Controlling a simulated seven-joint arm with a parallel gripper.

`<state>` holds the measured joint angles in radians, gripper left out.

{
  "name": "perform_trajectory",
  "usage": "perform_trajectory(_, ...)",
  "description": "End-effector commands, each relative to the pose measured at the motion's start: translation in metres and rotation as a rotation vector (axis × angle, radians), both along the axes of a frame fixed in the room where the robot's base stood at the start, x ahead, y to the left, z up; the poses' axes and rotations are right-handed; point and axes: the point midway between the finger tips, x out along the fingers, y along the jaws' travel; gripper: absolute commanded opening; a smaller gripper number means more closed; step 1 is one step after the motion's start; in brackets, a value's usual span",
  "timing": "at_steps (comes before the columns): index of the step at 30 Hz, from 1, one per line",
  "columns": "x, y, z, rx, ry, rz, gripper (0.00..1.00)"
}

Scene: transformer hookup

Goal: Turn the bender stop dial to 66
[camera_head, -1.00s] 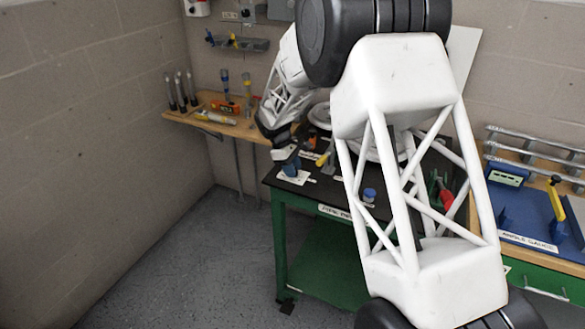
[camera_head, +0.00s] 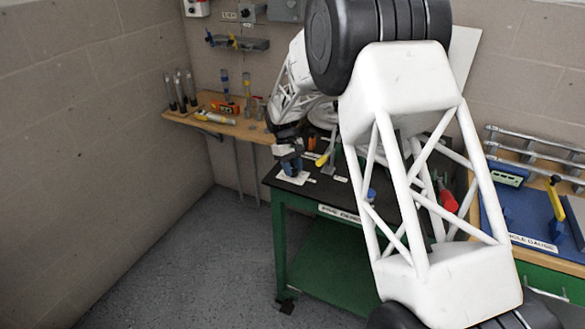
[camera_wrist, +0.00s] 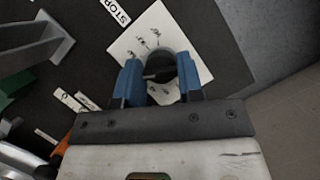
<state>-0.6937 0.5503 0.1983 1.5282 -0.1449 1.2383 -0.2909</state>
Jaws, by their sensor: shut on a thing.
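The bender stop dial (camera_wrist: 160,58) is a dark round knob on a white square plate (camera_wrist: 197,46) with printed tick marks. The numbers are too small and blurred to read. A "STOP" label (camera_wrist: 117,11) lies beside the plate in the wrist view. My gripper (camera_wrist: 160,78) has blue fingers on either side of the knob and is shut on it. In the head view my gripper (camera_head: 291,163) is low over the plate (camera_head: 292,178) at the black table's left front corner, where it hides the dial.
The black table (camera_head: 330,197) also carries a yellow-handled lever (camera_head: 323,158) near my gripper and a blue cap (camera_head: 371,195). A wooden shelf (camera_head: 238,127) with tools is behind at left. A blue angle gauge (camera_head: 515,215) stands at right. The floor at left is clear.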

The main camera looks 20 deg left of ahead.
Motion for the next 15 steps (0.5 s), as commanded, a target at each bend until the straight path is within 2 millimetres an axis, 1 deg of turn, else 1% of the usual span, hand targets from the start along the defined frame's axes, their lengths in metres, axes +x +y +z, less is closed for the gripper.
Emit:
perform_trajectory(9, 0.0013, -0.0002, 0.0007, 0.002, -0.001, -0.289, 0.11)
perform_trajectory(15, 0.0017, -0.0007, 0.0011, 0.002, -0.001, -0.425, 0.11)
